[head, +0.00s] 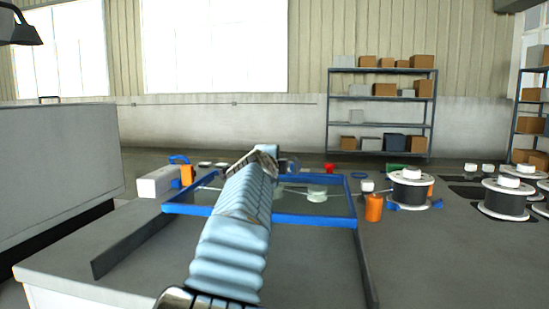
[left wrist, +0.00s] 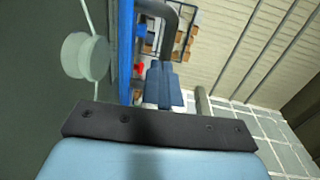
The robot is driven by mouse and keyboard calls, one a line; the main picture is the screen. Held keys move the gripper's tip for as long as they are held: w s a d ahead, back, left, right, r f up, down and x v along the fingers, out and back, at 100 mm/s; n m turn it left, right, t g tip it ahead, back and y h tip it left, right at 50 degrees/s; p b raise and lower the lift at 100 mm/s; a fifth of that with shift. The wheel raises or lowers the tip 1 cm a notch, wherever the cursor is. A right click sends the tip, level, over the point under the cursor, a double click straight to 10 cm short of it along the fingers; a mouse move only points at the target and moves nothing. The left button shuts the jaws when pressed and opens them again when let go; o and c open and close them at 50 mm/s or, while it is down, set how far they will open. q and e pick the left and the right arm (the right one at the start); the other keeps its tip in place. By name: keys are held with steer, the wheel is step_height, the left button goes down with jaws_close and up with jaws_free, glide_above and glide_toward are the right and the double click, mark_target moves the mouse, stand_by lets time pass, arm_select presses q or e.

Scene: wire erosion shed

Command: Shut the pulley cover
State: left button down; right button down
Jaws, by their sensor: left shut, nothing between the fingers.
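The pulley cover is a clear panel in a blue frame (head: 315,220), in the middle of the head view. Its exact tilt is hard to tell. A pale pulley (head: 317,194) shows through or behind it; it also shows in the left wrist view (left wrist: 85,56). My left arm reaches forward over the frame and hides part of it. In the left wrist view my left gripper (left wrist: 163,88) is shut and empty, close beside a blue frame bar (left wrist: 125,55). A dark curved handle (left wrist: 172,22) shows beyond the fingertips. Contact cannot be told. My right gripper is out of view.
Dark rails (head: 130,240) flank the grey bench top. An orange bottle (head: 374,208) and black wire spools (head: 408,190) stand right of the cover. A white box (head: 157,182) stands to its left. Shelves (head: 383,100) stand behind, and a grey cabinet (head: 55,165) far left.

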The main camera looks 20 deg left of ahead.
arm_select(q)
steer(key=shift+x, duration=0.85)
steer(key=shift+w, duration=0.1)
steer(key=shift+w+p, duration=0.3)
steer(key=p+x, duration=0.1)
steer(key=x, duration=0.2)
steer(key=shift+w+a+r, duration=0.1)
steer(key=shift+w+r, duration=0.1)
steer(key=shift+r, duration=0.05)
steer(key=shift+w+a, duration=0.1)
steer(key=shift+w, duration=0.2)
steer(key=shift+f, duration=0.1)
